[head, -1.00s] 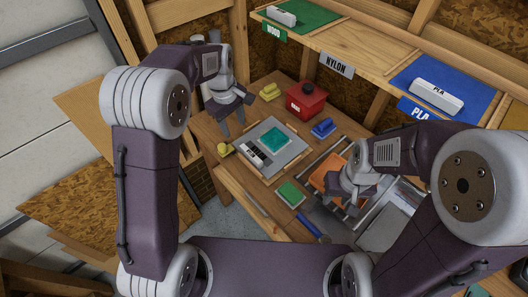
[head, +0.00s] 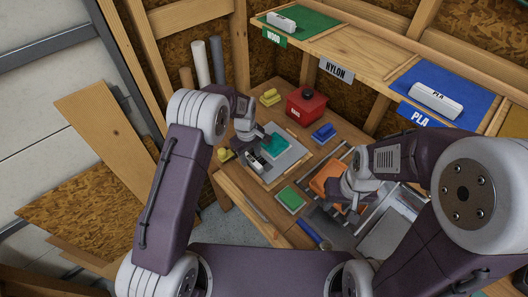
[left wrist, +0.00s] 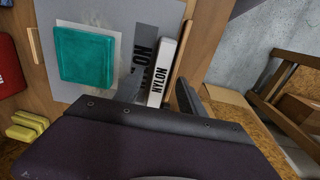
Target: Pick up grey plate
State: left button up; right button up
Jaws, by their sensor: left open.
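A flat grey plate (head: 287,159) lies on the wooden bench in the head view. It fills the upper middle of the left wrist view (left wrist: 150,14), with a teal square (left wrist: 84,57) and a lighter grey patch around that square. A white block marked NYLON (left wrist: 169,68) lies along its side, beside printed NYLON lettering. My left gripper (left wrist: 160,88) is open over that side, its fingers apart with the white block showing between them; contact cannot be told. My right gripper (head: 347,197) is by the orange plate (head: 322,178); its jaws are unclear.
A red box (head: 306,106), a blue piece (head: 323,132) and yellow pieces (head: 270,97) stand around the plate. A green square (head: 290,198) lies nearer the front edge. The wooden shelf (head: 350,62) overhangs the back right.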

pick_arm(q)
jog(key=shift+w+f, duration=0.1)
jog(key=shift+f, duration=0.6)
grip_shut()
jog(key=shift+r, duration=0.1)
jog(key=shift+r+b, duration=0.3)
jog(key=shift+r, duration=0.55)
jog(key=shift+d+r+b, duration=0.25)
jog(key=shift+r+b, duration=0.05)
jog(key=shift+r, duration=0.95)
jog(key=s+d+r+b, duration=0.1)
jog(key=s+d+r, duration=0.3)
jog(key=d, duration=0.6)
notch_tip(320, 180, up, 3)
jog(key=shift+s+d+f+b, duration=0.1)
jog(key=shift+s+d+b, duration=0.1)
jog(key=shift+b, duration=0.15)
jog(key=shift+f, duration=0.1)
